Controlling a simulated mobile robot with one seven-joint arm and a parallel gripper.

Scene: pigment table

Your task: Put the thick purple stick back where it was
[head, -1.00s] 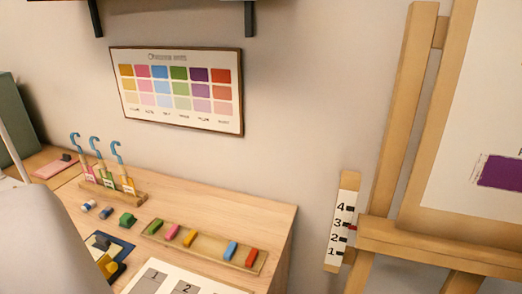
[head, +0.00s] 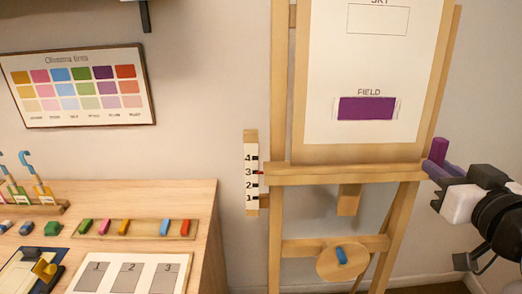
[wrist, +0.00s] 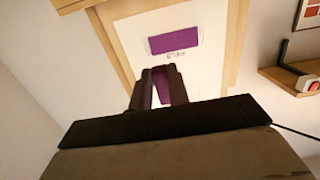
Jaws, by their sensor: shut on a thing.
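The thick purple stick (head: 438,150) is upright at the right in the head view, held in my gripper (head: 439,168). In the wrist view the stick (wrist: 161,86) shows between the two dark fingers (wrist: 159,90), in front of the easel's paper. My gripper is shut on it, beside the right end of the easel ledge; I cannot tell whether they touch. A wooden tray (head: 101,233) on the table at left holds green (head: 86,225), pink (head: 104,226), yellow (head: 123,226), blue (head: 165,227) and red (head: 185,228) sticks. A bare gap lies between yellow and blue.
The easel (head: 340,173) stands right of the table (head: 195,197), its paper bearing a purple FIELD patch (head: 366,108). A numbered strip (head: 251,172) stands left of it. A rack with blue hooked tools (head: 58,208) and a numbered card (head: 105,258) are on the table.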

